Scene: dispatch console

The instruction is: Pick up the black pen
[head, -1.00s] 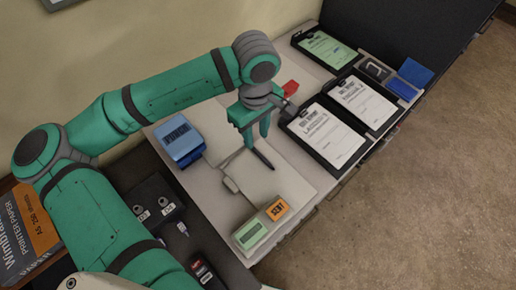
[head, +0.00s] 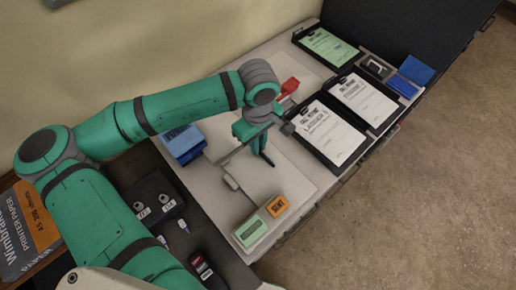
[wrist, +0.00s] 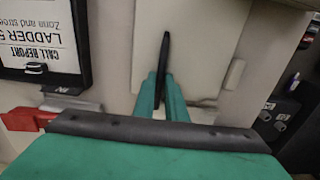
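The black pen (wrist: 165,50) shows in the wrist view as a thin dark stick over a pale pad. Its near part runs between the two teal fingers of my gripper (wrist: 162,80), which are close together with the pen between them. In the head view, my gripper (head: 258,150) is low over the pad, and the dark end of the pen (head: 268,160) sticks out past the fingers. The rest of the pen is hidden there by the fingers. Whether the pen is clear of the pad is hard to tell.
A pale pad (head: 280,182) lies under my gripper. Around it are a blue device (head: 184,144), a red object (head: 290,85), a green-screened box (head: 250,231), an orange-labelled block (head: 277,206) and clipboards, one (head: 327,130) close to the right. A black box (head: 155,205) stands left.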

